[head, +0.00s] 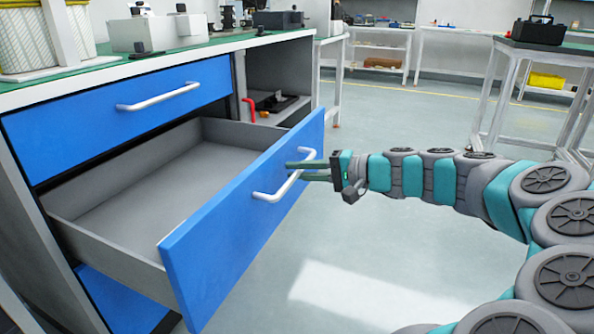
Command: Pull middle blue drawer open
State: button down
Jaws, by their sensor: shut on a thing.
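The middle blue drawer (235,224) is pulled well out of the cabinet, and its grey inside looks empty. Its white bar handle (286,183) is on the blue front. My gripper (308,170) comes from the right and is at the handle, its green fingers shut on it near the upper end. Part of the handle is hidden by the fingers. The upper blue drawer (125,100) is shut.
A lower blue drawer (122,300) shows beneath the open one. An open shelf (275,100) right of the drawers holds red and black items. The workbench top carries equipment. A metal-framed table (540,70) stands at the right. The floor (390,250) beside the drawer is clear.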

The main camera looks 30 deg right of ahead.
jog(key=c, duration=0.8)
grip_release()
jog(key=shift+c, duration=0.2)
jog(key=v, duration=0.7)
jog(key=shift+s+d+p, duration=0.25)
jog(key=shift+s+p, duration=0.1)
